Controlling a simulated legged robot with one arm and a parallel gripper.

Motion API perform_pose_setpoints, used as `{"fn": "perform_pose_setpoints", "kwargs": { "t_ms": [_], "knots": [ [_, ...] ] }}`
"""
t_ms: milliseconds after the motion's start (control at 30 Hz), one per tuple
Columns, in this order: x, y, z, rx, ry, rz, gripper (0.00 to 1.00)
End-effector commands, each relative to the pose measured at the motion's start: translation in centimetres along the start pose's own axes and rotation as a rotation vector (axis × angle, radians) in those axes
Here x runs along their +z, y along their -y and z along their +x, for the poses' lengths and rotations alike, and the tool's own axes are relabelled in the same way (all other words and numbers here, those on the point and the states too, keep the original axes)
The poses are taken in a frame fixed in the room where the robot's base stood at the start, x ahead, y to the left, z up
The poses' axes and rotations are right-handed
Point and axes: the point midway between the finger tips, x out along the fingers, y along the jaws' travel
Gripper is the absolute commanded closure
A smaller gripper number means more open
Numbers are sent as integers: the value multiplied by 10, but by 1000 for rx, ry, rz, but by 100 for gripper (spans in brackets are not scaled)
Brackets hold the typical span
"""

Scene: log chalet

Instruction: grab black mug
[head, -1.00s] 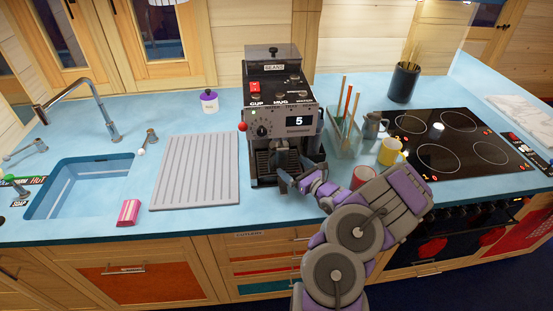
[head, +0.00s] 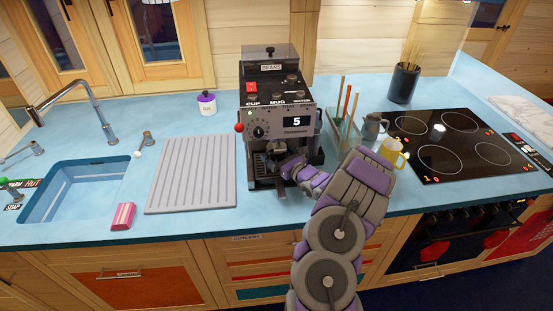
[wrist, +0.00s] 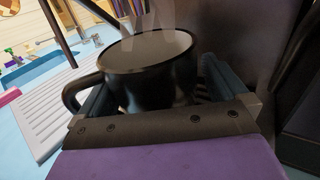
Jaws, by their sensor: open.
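The black mug (wrist: 150,80) has a pale inside and stands upright in the wrist view, its handle on the left. My gripper (wrist: 160,95) is open, with one finger on each side of the mug's body. The left finger is near the handle. I cannot tell whether either finger touches the mug. In the head view my gripper (head: 275,172) is at the front of the coffee machine (head: 280,118), low by its drip area. The mug cannot be made out clearly there.
A ribbed grey drainboard (head: 192,173) lies left of the machine, with a pink striped item (head: 123,216) near the counter edge. A metal pitcher (head: 373,127), a yellow mug (head: 392,155) and a black cooktop (head: 460,145) are to the right.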

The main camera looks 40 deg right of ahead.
Motion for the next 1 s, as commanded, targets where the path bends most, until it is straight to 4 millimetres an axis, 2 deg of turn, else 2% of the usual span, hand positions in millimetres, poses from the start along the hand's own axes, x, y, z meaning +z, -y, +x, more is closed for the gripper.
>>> {"fn": "perform_pose_setpoints", "kwargs": {
  "t_ms": [100, 833, 1000],
  "knots": [
    [0, -1, 0, 0, 0, -1, 1],
    [1, -1, 0, 0, 1, -3, 71],
    [2, -2, 0, 0, 1, -4, 71]
  ]
}}
